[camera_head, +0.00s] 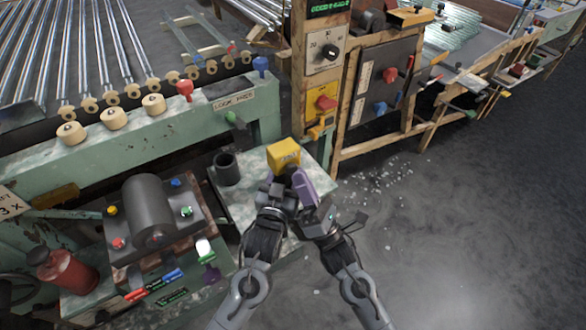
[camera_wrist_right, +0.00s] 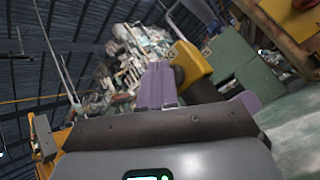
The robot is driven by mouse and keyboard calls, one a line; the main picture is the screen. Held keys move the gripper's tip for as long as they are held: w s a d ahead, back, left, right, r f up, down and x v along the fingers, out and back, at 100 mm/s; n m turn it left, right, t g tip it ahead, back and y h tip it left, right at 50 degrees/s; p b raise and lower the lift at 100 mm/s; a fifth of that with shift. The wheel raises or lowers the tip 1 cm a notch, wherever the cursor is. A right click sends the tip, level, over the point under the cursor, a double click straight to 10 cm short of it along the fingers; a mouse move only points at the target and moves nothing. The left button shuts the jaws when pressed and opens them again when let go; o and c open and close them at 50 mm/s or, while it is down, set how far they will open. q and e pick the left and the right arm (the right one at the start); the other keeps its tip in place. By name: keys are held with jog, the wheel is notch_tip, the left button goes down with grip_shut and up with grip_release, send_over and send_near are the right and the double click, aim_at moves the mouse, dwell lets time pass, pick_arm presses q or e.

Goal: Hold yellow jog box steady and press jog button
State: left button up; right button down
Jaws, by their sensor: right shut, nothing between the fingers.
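The yellow jog box (camera_head: 284,153) is at the far end of my grippers, over the right part of the pale bench top. It also shows in the right wrist view (camera_wrist_right: 190,62), beyond a purple finger. My left gripper (camera_head: 274,178) is just below the box, close to it; its fingers are mostly hidden, so I cannot tell whether it grips the box. My right gripper (camera_head: 300,178), with purple fingers, is shut and empty just right of and below the box. Contact between it and the box cannot be told. The jog button cannot be made out.
A dark cup (camera_head: 227,169) stands left of the box. A dark roller unit (camera_head: 150,212) with coloured knobs and a red bottle (camera_head: 66,271) are further left. A wooden post with a dial panel (camera_head: 325,52) rises behind. Open floor lies to the right.

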jog(key=shift+w+a, duration=0.2)
jog(key=shift+w, duration=0.4)
dwell(0.6)
jog(key=shift+a, duration=0.15)
jog(key=shift+s+a, duration=0.1)
jog(key=shift+s, duration=0.05)
dwell(0.3)
jog(key=shift+s+d, duration=0.25)
jog(key=shift+s, duration=0.75)
jog(key=shift+d, duration=0.15)
jog(key=shift+s+d, duration=0.4)
jog(key=shift+s, duration=0.3)
jog(key=shift+s+d, duration=0.45)
jog(key=shift+s, duration=0.25)
jog(key=shift+s+d, duration=0.4)
jog(key=shift+s, duration=0.3)
